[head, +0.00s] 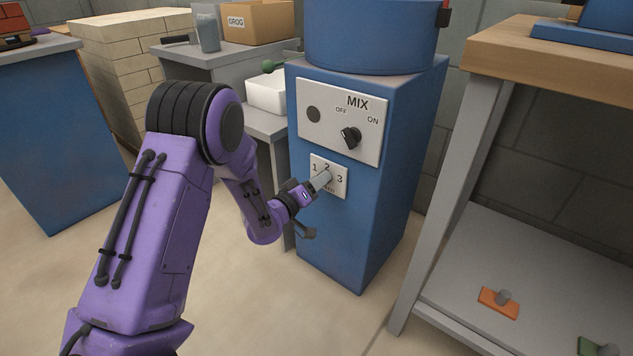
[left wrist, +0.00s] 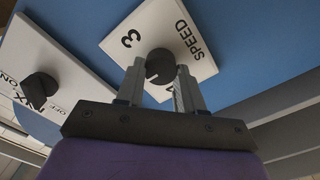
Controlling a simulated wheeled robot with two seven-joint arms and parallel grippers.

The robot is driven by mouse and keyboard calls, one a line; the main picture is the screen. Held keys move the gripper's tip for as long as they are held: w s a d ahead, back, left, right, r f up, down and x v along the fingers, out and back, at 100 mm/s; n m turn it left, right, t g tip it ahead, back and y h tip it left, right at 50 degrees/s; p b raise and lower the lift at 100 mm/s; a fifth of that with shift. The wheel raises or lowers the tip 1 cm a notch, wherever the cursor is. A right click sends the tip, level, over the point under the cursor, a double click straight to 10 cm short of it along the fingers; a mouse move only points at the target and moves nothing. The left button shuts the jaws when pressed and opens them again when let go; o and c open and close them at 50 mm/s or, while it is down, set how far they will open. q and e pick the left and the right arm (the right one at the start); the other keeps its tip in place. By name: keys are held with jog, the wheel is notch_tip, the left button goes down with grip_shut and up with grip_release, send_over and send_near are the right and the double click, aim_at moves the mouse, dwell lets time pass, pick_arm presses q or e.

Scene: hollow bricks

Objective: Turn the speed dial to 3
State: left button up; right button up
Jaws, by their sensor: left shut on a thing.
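The white speed plate (head: 343,189) with 1, 2, 3 is on the front of the blue mixer cabinet (head: 345,255). It also shows in the left wrist view (left wrist: 188,22), with the 3 and the word SPEED readable. My left gripper (head: 323,182) reaches the plate from the left and hides the dial in the head view. In the left wrist view, the dark round speed dial (left wrist: 160,66) sits between my left gripper's two fingertips (left wrist: 160,78), which are shut on it. Which number the dial points to I cannot tell. My right gripper is not in view.
Above the speed plate is the MIX panel (head: 318,135) with a black OFF/ON knob (head: 350,137). A wood-topped bench (head: 560,58) with a lower shelf stands at the right.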

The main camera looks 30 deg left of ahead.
pick_arm(q)
jog(key=m+p, duration=0.1)
jog(key=m, duration=0.4)
jog(key=shift+d, duration=0.1)
jog(key=shift+m, duration=2.1)
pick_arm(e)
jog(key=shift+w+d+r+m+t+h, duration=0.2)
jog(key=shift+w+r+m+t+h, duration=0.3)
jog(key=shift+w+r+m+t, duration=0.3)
pick_arm(q)
jog(key=shift+f, duration=0.1)
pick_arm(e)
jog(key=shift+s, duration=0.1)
pick_arm(q)
jog(key=o, duration=1.1)
jog(key=shift+c, duration=0.2)
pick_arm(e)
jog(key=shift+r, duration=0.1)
pick_arm(q)
jog(key=shift+s, duration=0.1)
jog(key=s+p, duration=0.2)
jog(key=s, duration=0.8)
jog(key=shift+s+a, duration=0.2)
jog(key=shift+a, duration=0.15)
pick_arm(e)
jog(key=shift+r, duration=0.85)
